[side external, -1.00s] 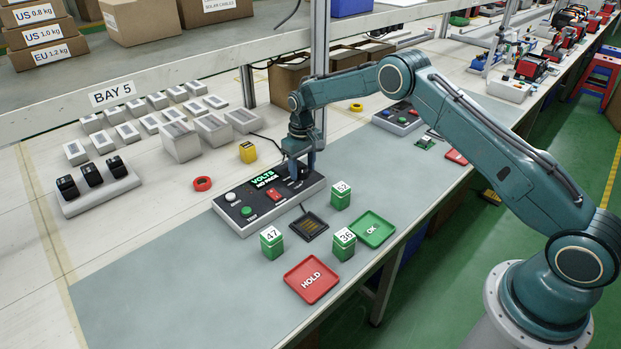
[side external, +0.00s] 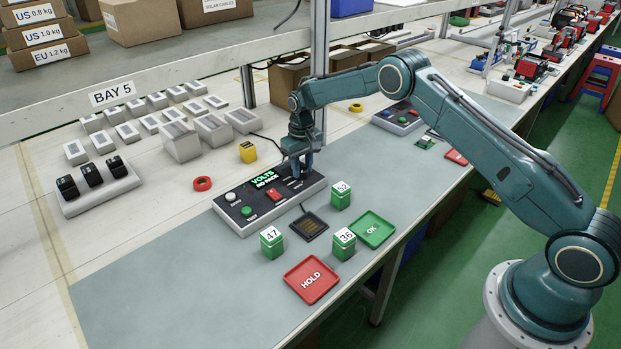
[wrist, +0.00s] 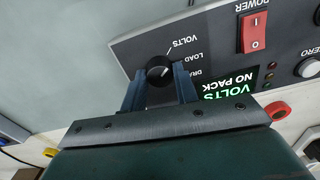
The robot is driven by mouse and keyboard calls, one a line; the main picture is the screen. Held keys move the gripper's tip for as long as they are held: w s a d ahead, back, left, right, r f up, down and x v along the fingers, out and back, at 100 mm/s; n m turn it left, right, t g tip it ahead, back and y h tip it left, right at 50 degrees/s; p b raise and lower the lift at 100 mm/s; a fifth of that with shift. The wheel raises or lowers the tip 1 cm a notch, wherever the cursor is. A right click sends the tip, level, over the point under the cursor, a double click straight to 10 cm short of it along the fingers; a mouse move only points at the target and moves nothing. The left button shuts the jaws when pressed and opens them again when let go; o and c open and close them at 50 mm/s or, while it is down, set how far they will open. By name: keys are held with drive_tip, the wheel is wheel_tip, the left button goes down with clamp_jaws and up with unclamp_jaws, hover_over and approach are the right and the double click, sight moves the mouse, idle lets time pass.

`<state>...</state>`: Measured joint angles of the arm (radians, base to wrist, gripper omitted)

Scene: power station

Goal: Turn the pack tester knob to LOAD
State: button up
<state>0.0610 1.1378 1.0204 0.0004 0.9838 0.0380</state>
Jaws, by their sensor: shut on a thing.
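The pack tester (side external: 243,226) is a dark box on the grey bench mat. In the wrist view its panel (wrist: 215,47) carries the labels VOLTS, LOAD and a third, partly hidden one. Its lit green display (wrist: 224,92) reads VOLTS, NO PACK. The round black knob (wrist: 158,66) sits beside these labels, with a small light mark on it; I cannot tell exactly which label the mark points at. My gripper (side external: 301,174) is down at the tester's right end. In the wrist view my gripper (wrist: 160,85) is shut on the knob, one blue finger on each side.
A red power switch (wrist: 255,31) is on the same panel. Green packs (side external: 271,243), a dark contact pad (side external: 310,224), a green OK tray (side external: 372,230) and a red HOLD tray (side external: 312,280) lie in front. The mat's left part is clear.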

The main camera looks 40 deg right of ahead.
sight(302, 170)
drive_tip(key=m, duration=0.3)
drive_tip(key=shift+m, duration=2.3)
drive_tip(key=o, duration=1)
drive_tip(key=shift+c, duration=0.2)
drive_tip(key=shift+r, duration=0.15)
wheel_tip(302, 170, up, 14)
drive_tip(key=shift+f, duration=0.2)
